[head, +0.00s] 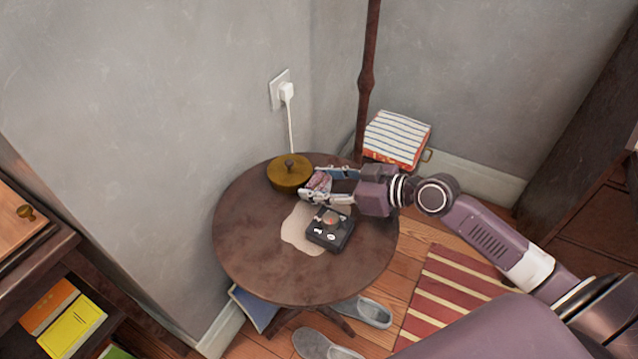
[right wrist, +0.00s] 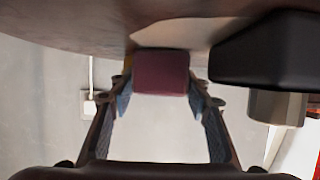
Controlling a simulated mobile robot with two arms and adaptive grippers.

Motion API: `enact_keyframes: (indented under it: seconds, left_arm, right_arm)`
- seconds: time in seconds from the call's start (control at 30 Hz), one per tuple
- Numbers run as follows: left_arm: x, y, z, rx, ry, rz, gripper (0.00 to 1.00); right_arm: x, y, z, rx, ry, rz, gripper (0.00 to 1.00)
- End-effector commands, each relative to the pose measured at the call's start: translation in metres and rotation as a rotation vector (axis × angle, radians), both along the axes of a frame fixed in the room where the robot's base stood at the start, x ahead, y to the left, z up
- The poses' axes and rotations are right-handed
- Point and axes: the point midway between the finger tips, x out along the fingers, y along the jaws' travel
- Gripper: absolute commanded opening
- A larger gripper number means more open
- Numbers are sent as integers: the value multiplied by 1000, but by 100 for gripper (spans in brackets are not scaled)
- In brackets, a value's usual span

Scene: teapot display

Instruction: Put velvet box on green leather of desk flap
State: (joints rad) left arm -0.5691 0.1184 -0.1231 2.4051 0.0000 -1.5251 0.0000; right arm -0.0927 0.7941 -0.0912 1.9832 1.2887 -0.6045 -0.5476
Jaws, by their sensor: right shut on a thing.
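The velvet box (head: 319,182) is small and dark red, over the back part of the round wooden table (head: 245,252). My right gripper (head: 325,184) reaches in from the right and is shut on it, one finger on each side. In the right wrist view the maroon box (right wrist: 161,72) sits between the two fingertips (right wrist: 160,98), close to the tabletop. I cannot tell whether it touches the table. No green leather shows in either view. My left gripper is not in view.
A black device (head: 330,230) lies just in front of the box, on a pale patch. A brass lidded pot (head: 289,172) stands left of the gripper. A dark pole (head: 368,75) rises behind the table. Wooden furniture (head: 30,240) stands at far left.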

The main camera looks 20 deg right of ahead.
Motion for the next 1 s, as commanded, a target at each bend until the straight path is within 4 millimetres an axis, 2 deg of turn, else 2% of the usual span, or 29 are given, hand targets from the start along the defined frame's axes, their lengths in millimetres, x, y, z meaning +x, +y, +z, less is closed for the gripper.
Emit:
enact_keyframes:
  seconds: [0.17,0.2,0.37,0.73,1.0]
  left_arm:
    - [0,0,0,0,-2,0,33]
    - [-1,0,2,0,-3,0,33]
    - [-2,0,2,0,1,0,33]
    - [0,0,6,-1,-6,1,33]
    - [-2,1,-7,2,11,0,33]
  right_arm:
    - [0,0,-3,1,-1,0,19]
    - [0,0,-3,0,0,0,45]
    - [0,0,-2,0,0,0,62]
    - [0,0,3,1,-1,0,62]
    - [-29,-22,13,-3,5,1,62]
